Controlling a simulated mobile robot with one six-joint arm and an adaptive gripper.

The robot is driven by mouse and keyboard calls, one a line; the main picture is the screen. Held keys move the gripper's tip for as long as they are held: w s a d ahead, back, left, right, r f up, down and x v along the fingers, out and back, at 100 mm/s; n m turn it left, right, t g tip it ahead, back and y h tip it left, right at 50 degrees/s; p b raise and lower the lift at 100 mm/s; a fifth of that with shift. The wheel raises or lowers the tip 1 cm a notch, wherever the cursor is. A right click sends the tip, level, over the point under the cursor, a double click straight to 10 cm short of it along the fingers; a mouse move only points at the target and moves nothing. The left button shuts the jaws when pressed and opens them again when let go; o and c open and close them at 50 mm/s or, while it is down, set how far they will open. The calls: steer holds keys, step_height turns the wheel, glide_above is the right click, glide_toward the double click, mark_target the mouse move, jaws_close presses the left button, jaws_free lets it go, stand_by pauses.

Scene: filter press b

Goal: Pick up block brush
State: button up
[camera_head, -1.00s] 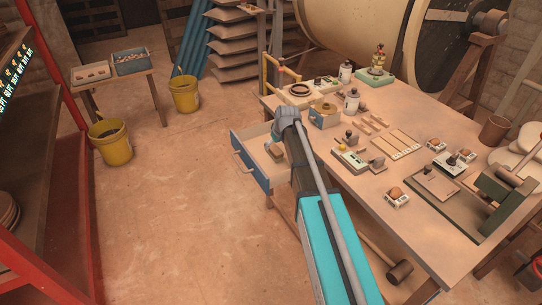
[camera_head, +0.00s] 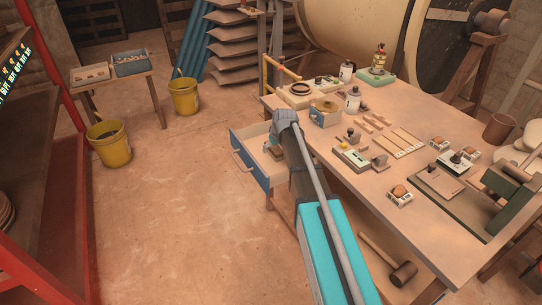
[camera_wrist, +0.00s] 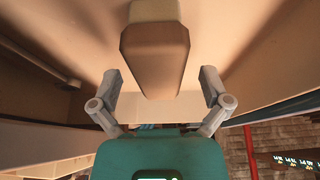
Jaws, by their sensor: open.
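The block brush (camera_wrist: 155,55) fills the upper middle of the wrist view. It has a brown wooden block body with a pale cream part at the top. It lies in the open drawer (camera_head: 238,144) at the table's left side. In the head view only a small brown bit of it shows beside my wrist. My gripper (camera_wrist: 160,76) is open, with one finger on each side of the brush's near end. There are visible gaps between both fingers and the wood. In the head view my arm mostly hides the gripper at the drawer.
The drawer walls stand close around my gripper. The worktable (camera_head: 325,172) holds wooden pieces, bottles and small devices. A mallet (camera_head: 402,272) lies below it. Yellow buckets (camera_head: 110,150) stand on the left. The floor between them and the drawer is clear.

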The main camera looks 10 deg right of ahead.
steer(key=shift+b+x, duration=0.45)
steer(key=shift+x, duration=0.35)
steer(key=shift+f, duration=0.2)
stand_by(0.7)
steer(key=c, duration=1.3)
steer(key=shift+r, duration=0.2)
step_height(320, 180, up, 2)
steer(key=shift+r+p, duration=0.1)
steer(key=shift+p, duration=0.95)
steer(key=s+r+p, duration=0.1)
steer(key=r+p, duration=0.1)
steer(key=s+r+p, duration=0.2)
steer(key=r+p, duration=0.1)
steer(key=s+r+p, duration=0.2)
steer(key=shift+s+d+r+p, duration=0.1)
steer(key=shift+s+r+p, duration=0.1)
steer(key=shift+r+p, duration=0.1)
steer(key=s+r+p, duration=0.1)
steer(key=s, duration=0.2)
steer(key=s+r+p, duration=0.1)
steer(key=s, duration=0.1)
steer(key=s+r+p, duration=0.1)
steer(key=s, duration=0.2)
steer(key=shift+s+d+r, duration=0.15)
steer(key=shift+s+d, duration=0.1)
steer(key=shift+s, duration=0.1)
